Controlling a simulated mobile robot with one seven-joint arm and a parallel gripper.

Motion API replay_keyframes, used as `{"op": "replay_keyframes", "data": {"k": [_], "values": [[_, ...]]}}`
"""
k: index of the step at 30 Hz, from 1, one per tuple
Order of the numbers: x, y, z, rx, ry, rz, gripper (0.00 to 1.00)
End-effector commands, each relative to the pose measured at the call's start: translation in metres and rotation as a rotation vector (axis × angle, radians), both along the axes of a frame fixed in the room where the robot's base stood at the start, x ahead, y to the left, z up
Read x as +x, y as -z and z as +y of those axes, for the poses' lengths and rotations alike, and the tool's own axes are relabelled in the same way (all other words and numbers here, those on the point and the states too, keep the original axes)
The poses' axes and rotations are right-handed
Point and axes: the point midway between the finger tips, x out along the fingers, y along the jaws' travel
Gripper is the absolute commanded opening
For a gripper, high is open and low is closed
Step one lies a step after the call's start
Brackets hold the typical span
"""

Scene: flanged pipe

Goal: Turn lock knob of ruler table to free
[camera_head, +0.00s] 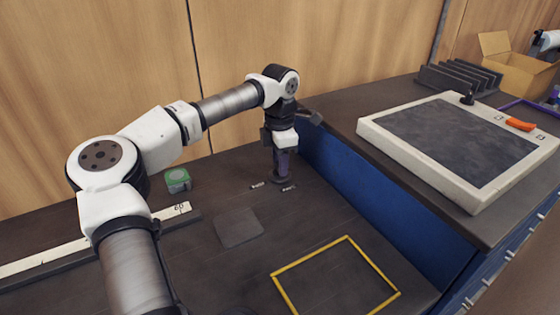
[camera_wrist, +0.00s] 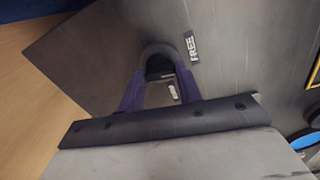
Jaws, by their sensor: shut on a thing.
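The dark round lock knob (camera_head: 279,178) stands on the dark table top; its rounded top also shows in the wrist view (camera_wrist: 157,52). My gripper (camera_head: 283,163) points down at it, and its purple fingers, also in the wrist view (camera_wrist: 160,78), are shut on the knob from both sides. A small white label reading FREE (camera_wrist: 191,46) lies beside the knob, to its right in the wrist view. A second label (camera_wrist: 174,92) shows between the fingers, too small to read. The ruler (camera_head: 95,238) is a long white strip at the left.
The blue side wall (camera_head: 380,188) of a raised bench stands close right of my gripper. A green device (camera_head: 177,180), a grey square pad (camera_head: 238,228) and a yellow frame (camera_head: 274,278) lie on the lower table. A white-framed slab (camera_head: 480,200) lies on the bench.

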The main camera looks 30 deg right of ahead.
Motion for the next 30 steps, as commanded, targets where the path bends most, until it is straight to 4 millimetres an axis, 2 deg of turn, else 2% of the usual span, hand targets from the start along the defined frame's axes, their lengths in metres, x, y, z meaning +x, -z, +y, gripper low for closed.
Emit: {"op": "replay_keyframes", "data": {"k": [10, 27, 28, 30], "values": [[0.0013, -0.0006, 0.0008, 0.001, -0.155, -0.003, 0.12], [0.0012, -0.0007, 0.0008, 0.001, -0.188, -0.002, 0.12], [0.0012, -0.0007, 0.0008, 0.001, -0.188, -0.002, 0.36], [0.0011, -0.0007, 0.0009, 0.001, -0.187, -0.002, 0.45]]}}
